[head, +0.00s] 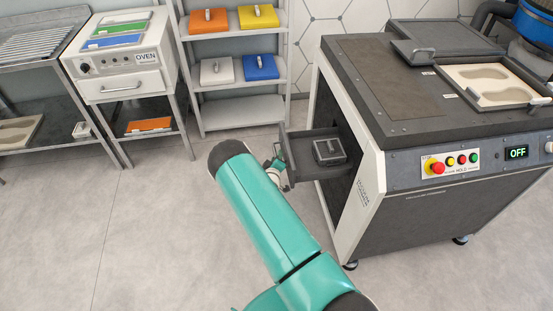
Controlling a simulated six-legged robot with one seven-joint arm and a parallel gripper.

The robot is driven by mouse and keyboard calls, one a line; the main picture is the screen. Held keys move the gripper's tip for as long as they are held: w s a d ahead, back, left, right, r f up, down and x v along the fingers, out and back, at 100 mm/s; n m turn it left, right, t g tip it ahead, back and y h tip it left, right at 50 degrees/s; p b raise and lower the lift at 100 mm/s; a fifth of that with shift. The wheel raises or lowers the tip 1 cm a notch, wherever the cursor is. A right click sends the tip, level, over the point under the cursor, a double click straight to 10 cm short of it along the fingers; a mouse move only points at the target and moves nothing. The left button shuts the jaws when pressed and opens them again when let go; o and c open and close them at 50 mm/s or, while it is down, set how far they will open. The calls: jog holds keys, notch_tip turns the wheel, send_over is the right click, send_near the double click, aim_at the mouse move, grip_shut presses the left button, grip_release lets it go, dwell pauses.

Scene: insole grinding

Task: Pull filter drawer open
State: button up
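My gripper (278,164) is at the drawer's left front face, beyond the end of my teal arm. It is small in view and partly hidden by the arm, so I cannot tell whether its fingers are closed on the drawer's handle.
A shelf rack (238,112) with orange, yellow, white and blue boxes stands behind the drawer. An oven (122,60) on a stand is at the back left. The machine's display (516,153) reads OFF. The floor (150,230) left of the drawer is clear.

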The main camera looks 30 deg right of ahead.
jog(key=v, duration=1.3)
jog(key=shift+s+a+r, duration=0.15)
jog(key=shift+s+a, duration=0.05)
jog(key=shift+s, duration=0.15)
